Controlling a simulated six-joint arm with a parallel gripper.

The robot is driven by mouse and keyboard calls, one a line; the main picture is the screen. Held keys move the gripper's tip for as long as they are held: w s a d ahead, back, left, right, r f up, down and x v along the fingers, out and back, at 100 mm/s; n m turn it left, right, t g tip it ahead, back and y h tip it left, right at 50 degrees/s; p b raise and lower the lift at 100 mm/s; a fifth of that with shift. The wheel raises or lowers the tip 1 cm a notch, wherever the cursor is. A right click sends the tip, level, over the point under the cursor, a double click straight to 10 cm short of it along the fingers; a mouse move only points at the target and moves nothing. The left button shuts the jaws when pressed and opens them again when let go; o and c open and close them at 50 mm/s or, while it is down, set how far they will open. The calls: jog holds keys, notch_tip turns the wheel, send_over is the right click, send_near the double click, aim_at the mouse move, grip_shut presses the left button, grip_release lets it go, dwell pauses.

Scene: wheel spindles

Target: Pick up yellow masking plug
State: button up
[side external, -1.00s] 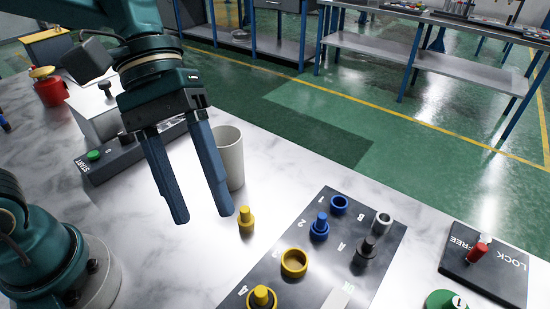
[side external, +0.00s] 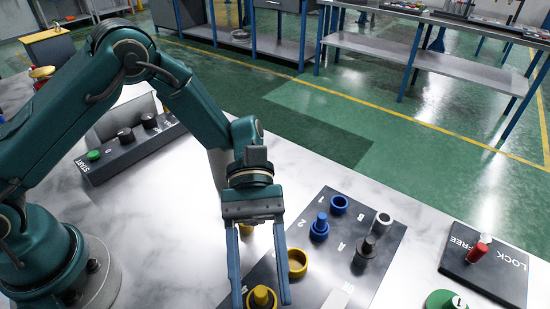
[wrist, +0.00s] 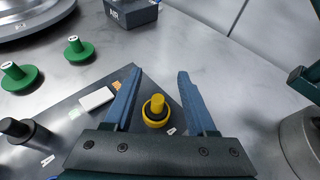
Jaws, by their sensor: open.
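A yellow plug (side external: 262,293) with a dark collar stands upright at the near corner of the dark board, with a yellow ring around its base. In the wrist view the plug (wrist: 157,102) shows between the two fingers. My gripper (side external: 261,304) is open, pointing down, with one finger on each side of this plug; I cannot tell whether either finger touches it. The gripper also shows in the wrist view (wrist: 157,76). Another yellow piece (side external: 247,230) on the bare table is mostly hidden behind my gripper.
The dark board (side external: 336,262) holds an open yellow ring (side external: 298,263) close to my right finger, a blue plug (side external: 319,227), a blue ring (side external: 339,204) and a dark spindle (side external: 365,251). A LOCK/FREE plate (side external: 490,268) lies to the right.

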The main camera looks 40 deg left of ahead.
aim_at(262, 303)
jog(key=shift+f, duration=0.6)
notch_tip(262, 303, down, 3)
jog(key=shift+f, duration=0.1)
jog(key=shift+x, duration=1.4)
jog(key=shift+c, duration=0.4)
grip_shut()
